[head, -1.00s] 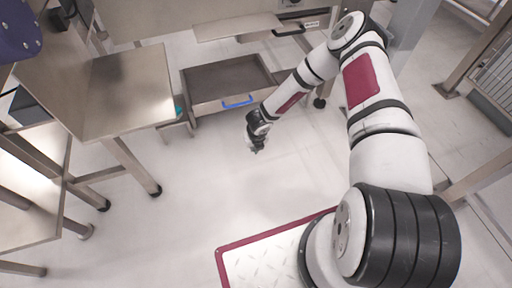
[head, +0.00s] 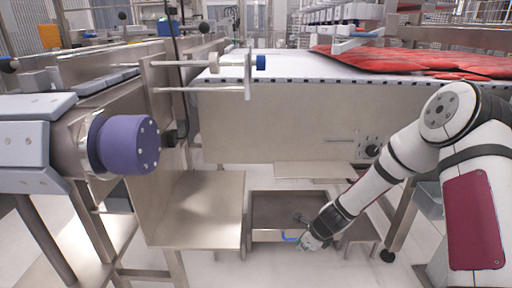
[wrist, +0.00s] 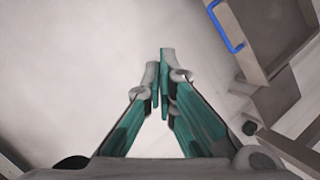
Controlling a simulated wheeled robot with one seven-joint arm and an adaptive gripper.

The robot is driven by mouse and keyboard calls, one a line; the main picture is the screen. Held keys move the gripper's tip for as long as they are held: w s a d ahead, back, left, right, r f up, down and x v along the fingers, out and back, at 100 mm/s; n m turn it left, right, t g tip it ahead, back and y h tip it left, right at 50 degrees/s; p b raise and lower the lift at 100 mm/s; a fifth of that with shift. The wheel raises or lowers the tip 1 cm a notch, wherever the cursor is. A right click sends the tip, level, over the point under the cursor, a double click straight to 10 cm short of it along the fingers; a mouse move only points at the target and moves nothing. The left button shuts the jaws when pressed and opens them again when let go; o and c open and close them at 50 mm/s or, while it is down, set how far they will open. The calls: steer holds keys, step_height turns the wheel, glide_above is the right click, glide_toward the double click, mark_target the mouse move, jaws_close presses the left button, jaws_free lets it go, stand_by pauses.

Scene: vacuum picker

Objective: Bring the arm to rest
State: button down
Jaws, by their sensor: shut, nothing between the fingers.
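My gripper (head: 308,242) hangs low at the end of my arm, in front of the open metal drawer in the head view. In the wrist view my gripper (wrist: 164,84) has its teal fingers shut with nothing between them, pointing over bare pale floor. The drawer (head: 272,236) has a blue handle (head: 290,239), and my gripper is close to that handle in the picture. The drawer's corner and its blue handle also show in the wrist view (wrist: 226,28) at the upper right, apart from the fingers.
A conveyor (head: 270,120) carrying red packs (head: 400,62) stands behind the drawer. A bare steel table (head: 200,205) is left of the drawer. A purple roller end (head: 128,144) juts in at the left. The floor under my fingers is clear.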

steer(key=s+a+r+n+g, duration=0.1)
steer(key=s+r+n, duration=0.6)
steer(key=r, duration=0.5)
steer(key=s+a+r+n+g, duration=0.1)
steer(key=s+r+n, duration=0.55)
steer(key=r, duration=0.55)
steer(key=s+d+r+n+g+h, duration=0.1)
steer(key=s+d+r+n, duration=0.2)
steer(key=s, duration=0.7)
steer(key=s+d+r+n+g+h, duration=0.1)
steer(key=s+r+n, duration=0.35)
steer(key=s, duration=0.55)
steer(key=s+d+r+n+h, duration=0.1)
steer(key=s+d+r+n, duration=0.2)
steer(key=s, duration=0.8)
step_height(320, 180, up, 40)
steer(key=n+t+p, duration=0.1)
steer(key=t+p, duration=0.2)
steer(key=p, duration=3.5)
steer(key=shift+w+a+t, duration=0.3)
steer(key=shift+w+a, duration=0.05)
steer(key=shift+a, duration=0.1)
steer(key=shift+f, duration=0.1)
